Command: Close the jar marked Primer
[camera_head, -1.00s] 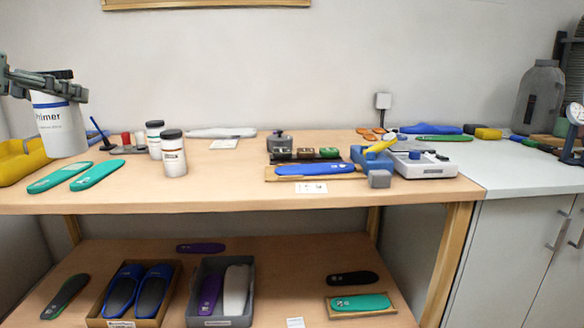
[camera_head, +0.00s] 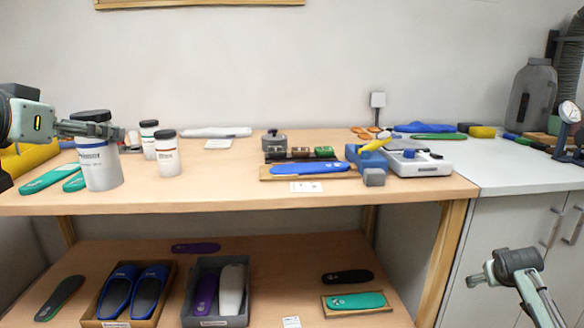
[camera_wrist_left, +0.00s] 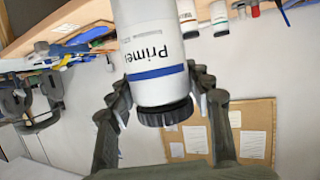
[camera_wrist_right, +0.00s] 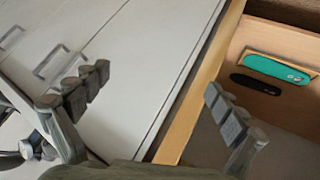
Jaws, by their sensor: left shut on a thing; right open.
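The jar marked Primer (camera_head: 102,168) is white with a blue band and a dark lid (camera_head: 91,115), upright at the table's left front. My left gripper (camera_head: 95,131) is shut around its upper part. In the left wrist view the printed jar (camera_wrist_left: 150,45) lies between the fingers (camera_wrist_left: 162,92), and the dark lid (camera_wrist_left: 165,113) sits over its mouth. How tight the lid is, and whether the jar's base touches the table, I cannot tell. My right gripper (camera_head: 492,272) is at the lower right, away from the jar; its fingers (camera_wrist_right: 160,98) are apart and empty.
Two smaller white jars with dark lids (camera_head: 149,140) (camera_head: 167,154) stand right of the Primer jar. Green insoles (camera_head: 48,178) lie to its left. A blue insole (camera_head: 308,168) lies mid-table. The front table strip between is mostly clear. White cabinets (camera_head: 510,225) stand below my right side.

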